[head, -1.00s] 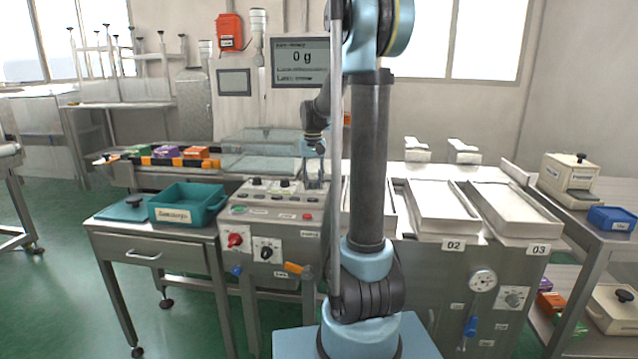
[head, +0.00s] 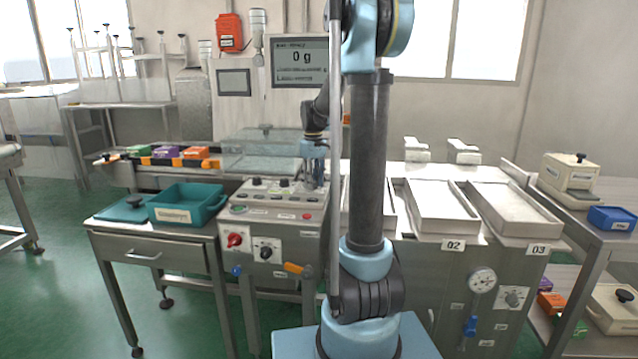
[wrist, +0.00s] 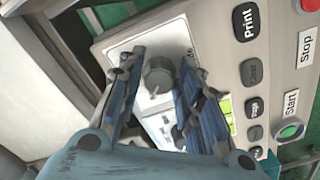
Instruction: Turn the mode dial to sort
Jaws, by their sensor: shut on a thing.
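A round grey dial (wrist: 158,75), which I take to be the mode dial, sits on a white plate of the control panel in the wrist view. A small pale mark shows at its lower edge. Its labels are mostly hidden by the fingers, so I cannot read its setting. My gripper (wrist: 162,62) has one finger on each side of the dial and is shut on it. In the head view my gripper (head: 315,184) reaches down to the right end of the panel top (head: 270,210) and hides the dial there.
Print (wrist: 245,22), Stop (wrist: 306,50) and Start (wrist: 291,104) labels and buttons lie right of the dial. Other black knobs (head: 258,181) stand left on the panel. A red switch (head: 236,240) and a teal bin (head: 186,205) are nearby.

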